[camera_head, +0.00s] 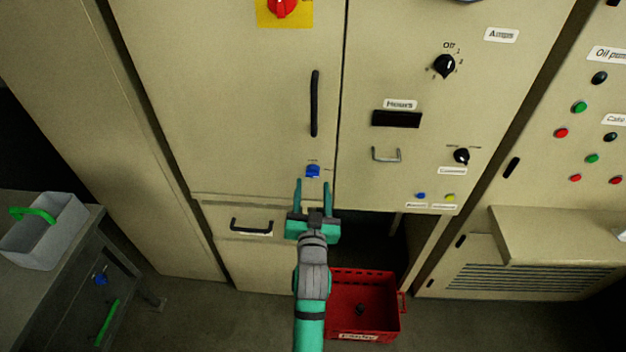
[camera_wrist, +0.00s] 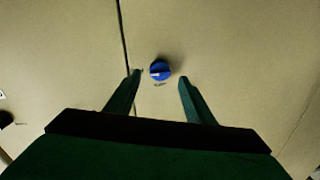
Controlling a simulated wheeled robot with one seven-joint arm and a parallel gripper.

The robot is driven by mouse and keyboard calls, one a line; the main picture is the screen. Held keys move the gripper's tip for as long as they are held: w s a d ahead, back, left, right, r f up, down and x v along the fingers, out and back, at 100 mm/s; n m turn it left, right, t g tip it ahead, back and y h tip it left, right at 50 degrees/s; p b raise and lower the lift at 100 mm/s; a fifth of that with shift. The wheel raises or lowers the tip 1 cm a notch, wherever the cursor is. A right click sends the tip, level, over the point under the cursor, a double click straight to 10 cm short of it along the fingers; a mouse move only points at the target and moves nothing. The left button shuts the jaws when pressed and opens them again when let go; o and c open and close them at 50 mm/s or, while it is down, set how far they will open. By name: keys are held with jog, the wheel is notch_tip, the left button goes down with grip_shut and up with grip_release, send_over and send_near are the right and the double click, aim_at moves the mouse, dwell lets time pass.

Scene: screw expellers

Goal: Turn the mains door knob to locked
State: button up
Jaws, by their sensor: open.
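A small blue knob (camera_head: 313,171) sits low on the beige cabinet door (camera_head: 235,90), below a black vertical handle. Small labels beside it are too small to read. In the wrist view the blue knob (camera_wrist: 160,70) shows a pale pointer mark lying roughly sideways, toward the left. My gripper (camera_head: 312,184) is open and empty, with its teal fingers pointing at the door just below the knob. In the wrist view my gripper (camera_wrist: 160,76) has one finger on each side of the knob, with clear space between finger and knob. I cannot tell how far the fingertips are from the door.
A red rotary switch (camera_head: 282,7) on a yellow plate is above. The black door handle (camera_head: 315,103) is just above the knob. A drawer handle (camera_head: 251,226) is at lower left. A red crate (camera_head: 392,315) stands on the floor below. A grey bin (camera_head: 45,245) sits on a bench at left.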

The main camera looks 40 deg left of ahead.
aim_at(313, 177)
jog(key=shift+x, duration=2)
grip_shut()
jog(key=shift+w, duration=0.15)
